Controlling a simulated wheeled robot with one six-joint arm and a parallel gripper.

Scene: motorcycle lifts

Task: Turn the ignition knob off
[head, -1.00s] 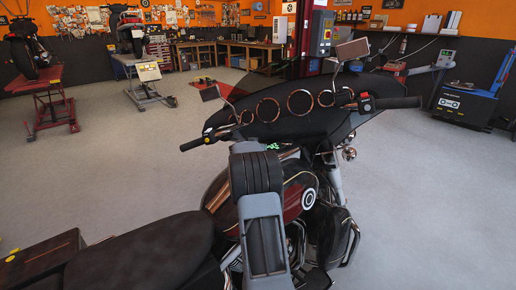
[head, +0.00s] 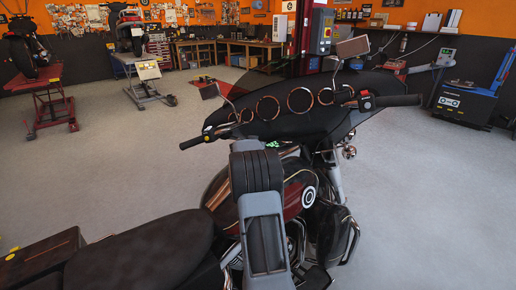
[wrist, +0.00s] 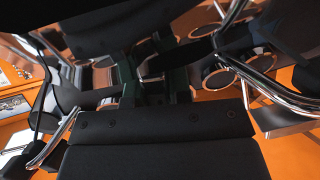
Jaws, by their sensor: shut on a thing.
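The motorcycle's dark fairing (head: 300,112) with its row of round gauges and the handlebars fill the middle of the head view. My arm reaches over the tank (head: 300,192) and hides the ignition knob and my jaws there. In the wrist view my gripper (wrist: 156,88) is down among dark parts below the gauges, its jaws close together. It is shut on the ignition knob, which is mostly hidden between the dark fingers. Which way the knob points cannot be made out.
The left grip (head: 192,143) and right grip (head: 400,100) stick out on either side of my arm. The seat (head: 145,250) lies at the lower left. Chrome bars (wrist: 62,140) run close by in the wrist view. Open floor surrounds the motorcycle.

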